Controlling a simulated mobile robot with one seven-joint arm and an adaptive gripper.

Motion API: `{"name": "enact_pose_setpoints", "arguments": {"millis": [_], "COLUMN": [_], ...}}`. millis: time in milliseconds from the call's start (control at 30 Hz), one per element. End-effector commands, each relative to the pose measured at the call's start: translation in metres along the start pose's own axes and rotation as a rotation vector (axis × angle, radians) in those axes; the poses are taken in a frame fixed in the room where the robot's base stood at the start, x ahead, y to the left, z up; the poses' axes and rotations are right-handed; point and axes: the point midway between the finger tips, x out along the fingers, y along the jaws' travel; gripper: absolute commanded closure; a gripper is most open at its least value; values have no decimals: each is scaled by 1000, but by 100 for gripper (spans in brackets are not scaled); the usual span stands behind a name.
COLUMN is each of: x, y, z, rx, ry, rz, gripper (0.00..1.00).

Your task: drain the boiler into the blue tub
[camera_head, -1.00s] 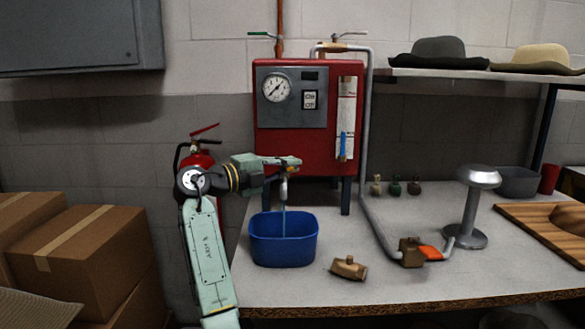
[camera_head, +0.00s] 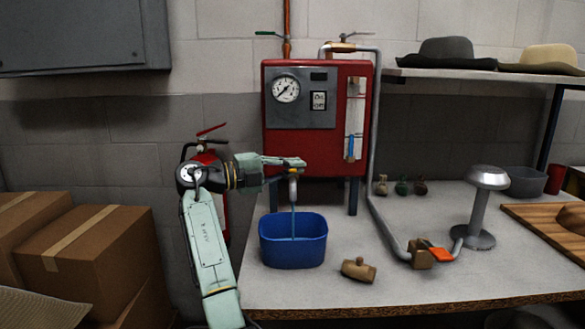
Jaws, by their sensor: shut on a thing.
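The boiler (camera_head: 340,133) is a red box on legs with a grey panel, a pressure gauge (camera_head: 286,88) and a sight glass with a blue column (camera_head: 351,148). The blue tub (camera_head: 293,254) stands on the bench under the boiler's front left. My gripper (camera_head: 298,163) is at the boiler's lower left, shut on the drain valve, which it mostly hides. Below it a short grey spout (camera_head: 292,190) points down. A thin blue stream of water (camera_head: 293,220) runs from the spout into the tub. The water level inside the tub is hidden by its front wall.
A grey pipe runs down to a valve with an orange handle (camera_head: 440,255). Cardboard boxes (camera_head: 95,260) and a fire extinguisher (camera_head: 205,152) are left.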

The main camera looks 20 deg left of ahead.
Motion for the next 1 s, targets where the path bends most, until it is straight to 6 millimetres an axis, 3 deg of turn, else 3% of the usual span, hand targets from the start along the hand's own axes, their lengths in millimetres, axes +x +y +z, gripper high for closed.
{"name": "enact_pose_setpoints", "arguments": {"millis": [33,67,333,667,833,1000], "x": [1,1,0,-1,-20,-57], "y": [0,0,0,0,0,-1], "z": [0,0,0,0,1,1], "rx": [-1,-1,0,0,0,0], "ry": [2,2,0,-1,-4,-5], "rz": [0,0,0,0,-1,-1], "gripper": [100,91,73,72,72,72]}}
